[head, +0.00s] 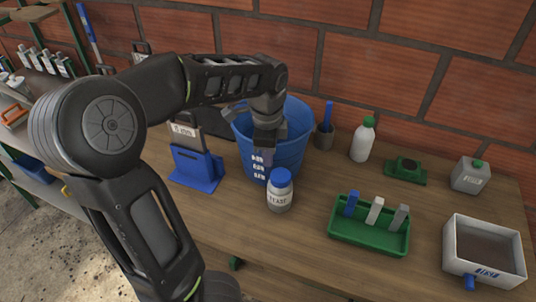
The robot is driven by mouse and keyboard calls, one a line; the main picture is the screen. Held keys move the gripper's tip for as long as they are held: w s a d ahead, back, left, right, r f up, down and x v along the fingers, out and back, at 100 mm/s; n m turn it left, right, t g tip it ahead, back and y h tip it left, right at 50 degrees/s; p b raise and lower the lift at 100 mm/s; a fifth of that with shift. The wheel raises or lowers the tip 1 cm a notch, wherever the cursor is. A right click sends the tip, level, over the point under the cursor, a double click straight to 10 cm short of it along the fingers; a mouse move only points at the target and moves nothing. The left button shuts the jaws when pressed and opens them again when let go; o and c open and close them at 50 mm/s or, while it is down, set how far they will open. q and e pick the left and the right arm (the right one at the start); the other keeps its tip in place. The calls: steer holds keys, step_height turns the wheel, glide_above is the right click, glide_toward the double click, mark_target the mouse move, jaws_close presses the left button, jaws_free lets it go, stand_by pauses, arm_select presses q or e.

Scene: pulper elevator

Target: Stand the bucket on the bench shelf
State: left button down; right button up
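The blue bucket (294,152) stands upright on the wooden bench top (318,275), near the brick wall. It has white marks on its front. My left arm reaches over from the left, and my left gripper (264,156) points down at the bucket's near rim and front wall. The gripper and wrist hide part of the rim and the inside of the bucket. I cannot tell whether the fingers are closed on the rim or only in front of it. My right gripper is not in view.
A white jar with a blue lid (280,192) stands close in front of the bucket. A blue holder (197,171) is at its left, and a dark cup (324,138) and white bottle (363,142) at its right. A green tray (368,240) and white box (506,245) lie further right.

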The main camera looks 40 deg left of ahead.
arm_select(q)
steer(key=shift+f, duration=0.1)
steer(key=c, duration=1.7)
jaws_free()
steer(key=r, duration=0.8)
steer(key=s+r+p, duration=0.1)
steer(key=r, duration=0.3)
steer(key=shift+d+r, duration=0.2)
steer(key=shift+d, duration=0.15)
steer(key=shift+o, duration=0.4)
